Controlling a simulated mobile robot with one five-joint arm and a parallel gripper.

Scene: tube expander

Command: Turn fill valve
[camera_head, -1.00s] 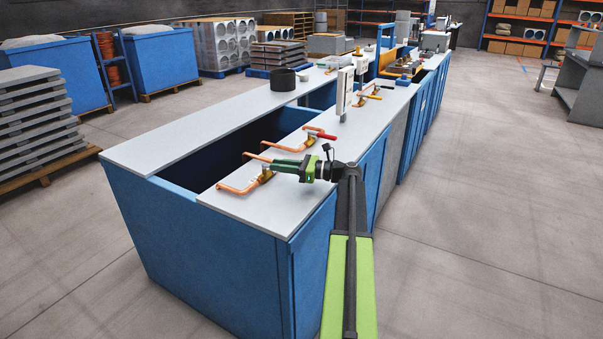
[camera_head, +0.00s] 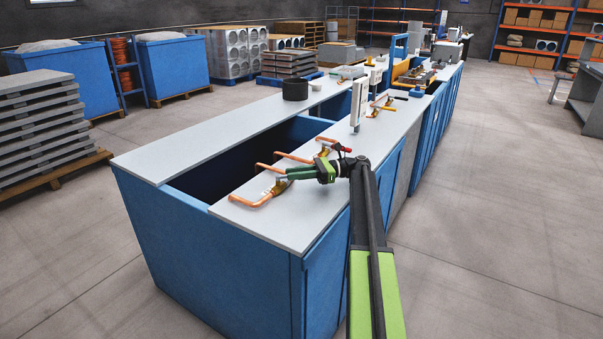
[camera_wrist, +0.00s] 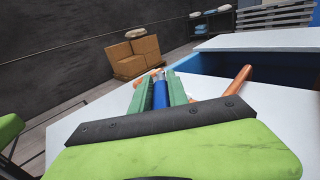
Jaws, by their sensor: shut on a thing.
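The near valve (camera_head: 279,188) is a small brass body on a copper pipe (camera_head: 252,201), lying on the near end of the white bench top. Its blue handle (camera_wrist: 160,94) shows in the wrist view between the green fingers of my gripper (camera_wrist: 161,80). My gripper, also in the head view (camera_head: 289,174), is shut on this handle from the right, low over the bench top. The fingers hide the handle in the head view. A copper pipe (camera_wrist: 236,82) also shows right of the fingers in the wrist view.
A second copper pipe with a valve and red handle lies just beyond my gripper. A deep opening lies left of the pipes.

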